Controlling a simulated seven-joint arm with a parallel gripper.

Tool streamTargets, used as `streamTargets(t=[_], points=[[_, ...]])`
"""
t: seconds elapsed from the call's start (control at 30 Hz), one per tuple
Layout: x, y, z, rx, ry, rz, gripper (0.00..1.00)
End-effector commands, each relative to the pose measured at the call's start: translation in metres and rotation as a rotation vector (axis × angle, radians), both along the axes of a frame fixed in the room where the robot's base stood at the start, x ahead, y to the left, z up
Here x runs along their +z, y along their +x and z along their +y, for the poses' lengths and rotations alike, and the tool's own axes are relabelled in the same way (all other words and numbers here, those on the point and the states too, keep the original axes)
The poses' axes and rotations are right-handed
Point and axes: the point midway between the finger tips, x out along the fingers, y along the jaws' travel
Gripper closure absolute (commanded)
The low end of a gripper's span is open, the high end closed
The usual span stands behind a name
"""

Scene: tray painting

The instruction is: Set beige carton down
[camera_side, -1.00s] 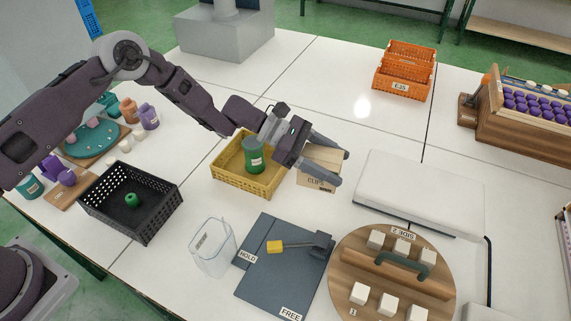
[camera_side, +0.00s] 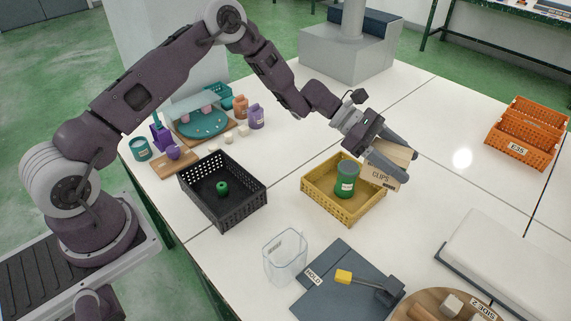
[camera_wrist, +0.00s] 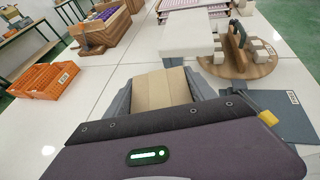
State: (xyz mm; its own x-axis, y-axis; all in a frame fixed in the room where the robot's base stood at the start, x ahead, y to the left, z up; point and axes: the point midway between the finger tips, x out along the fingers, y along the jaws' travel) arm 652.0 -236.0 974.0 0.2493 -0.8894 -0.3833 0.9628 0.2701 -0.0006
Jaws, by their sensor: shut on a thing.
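The beige carton (camera_side: 392,163), marked CLIPS, is between the two fingers of my gripper (camera_side: 408,170) in the side view. My gripper is shut on it, just right of the yellow crate (camera_side: 335,213). The carton's lower left part lies close to the crate's right rim in the picture. I cannot tell if its underside touches the table. In the wrist view the carton (camera_wrist: 162,90) sits between the fingers, with its far end showing and its near part hidden by my gripper.
A green canister (camera_side: 346,180) stands in the yellow crate. A black crate (camera_side: 240,212) with a small green thing is at left. A clear container (camera_side: 285,258) and a dark board (camera_side: 335,285) are in front. Orange crates (camera_side: 525,135) are at far right. White table right of the carton is clear.

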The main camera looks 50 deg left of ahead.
Motion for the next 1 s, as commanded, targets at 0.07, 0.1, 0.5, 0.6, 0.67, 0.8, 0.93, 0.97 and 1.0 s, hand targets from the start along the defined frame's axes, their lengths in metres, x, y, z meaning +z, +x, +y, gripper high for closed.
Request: streamTargets(t=[0.07, 0.1, 0.5, 0.6, 0.67, 0.8, 0.93, 0.97, 1.0], points=[[0.002, 0.008, 0.033, 0.053, -0.003, -0.002, 1.0], [0.002, 0.01, 0.051, 0.082, -0.003, -0.001, 1.0], [0.002, 0.002, 0.241, 0.395, -0.003, -0.002, 1.0], [0.002, -0.004, 0.266, 0.438, -0.002, -0.005, 1.0], [0.002, -0.008, 0.277, 0.458, -0.002, -0.004, 1.0], [0.002, -0.014, 0.298, 0.496, -0.001, -0.005, 1.0], [-0.006, -0.018, 0.307, 0.514, -0.003, -0.002, 1.0], [-0.011, -0.018, 0.307, 0.513, -0.004, -0.002, 1.0], [-0.016, -0.018, 0.307, 0.513, -0.004, -0.003, 1.0]])
